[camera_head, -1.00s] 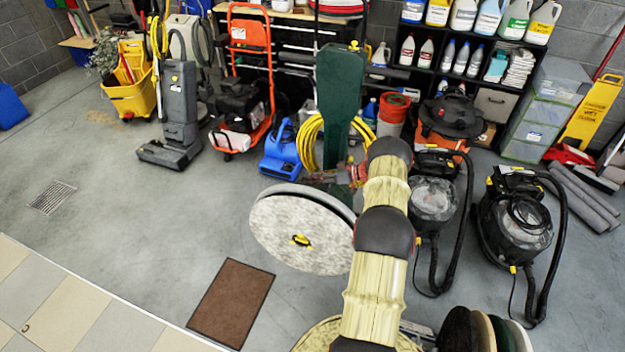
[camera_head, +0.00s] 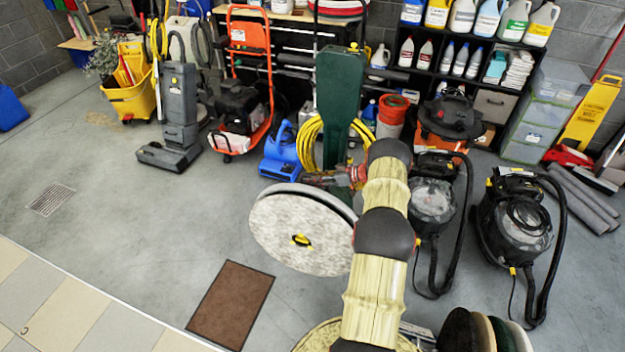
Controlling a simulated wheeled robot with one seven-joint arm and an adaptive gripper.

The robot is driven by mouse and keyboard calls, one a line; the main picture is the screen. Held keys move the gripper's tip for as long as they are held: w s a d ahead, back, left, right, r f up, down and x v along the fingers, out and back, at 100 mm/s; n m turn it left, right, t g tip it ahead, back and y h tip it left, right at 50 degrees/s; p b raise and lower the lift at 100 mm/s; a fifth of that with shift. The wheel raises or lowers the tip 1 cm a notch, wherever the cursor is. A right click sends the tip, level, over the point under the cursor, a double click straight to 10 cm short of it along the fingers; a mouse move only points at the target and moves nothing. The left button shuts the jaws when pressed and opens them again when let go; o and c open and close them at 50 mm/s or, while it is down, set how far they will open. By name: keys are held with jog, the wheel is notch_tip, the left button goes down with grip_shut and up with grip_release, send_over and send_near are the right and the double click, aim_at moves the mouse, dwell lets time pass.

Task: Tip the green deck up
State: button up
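The green upright column (camera_head: 338,95) of the floor machine stands in the middle of the head view. At its foot the round deck is steeply tilted, so its underside faces me with a pale, speckled pad (camera_head: 285,225) and a yellow-and-black centre piece (camera_head: 301,241). My gripper (camera_head: 335,178) is at the upper edge of the deck, by the column's foot. It is small and partly hidden by my arm; I cannot see whether its fingers are closed or touching the deck.
A blue blower (camera_head: 282,152) and a coiled yellow hose (camera_head: 309,140) stand left of the column. Black vacuums (camera_head: 515,225) stand on the right. Several round pads (camera_head: 485,330) stand at the bottom right. A brown mat (camera_head: 231,304) lies on open floor at left.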

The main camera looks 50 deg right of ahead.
jog(key=v, duration=1.2)
dwell(0.3)
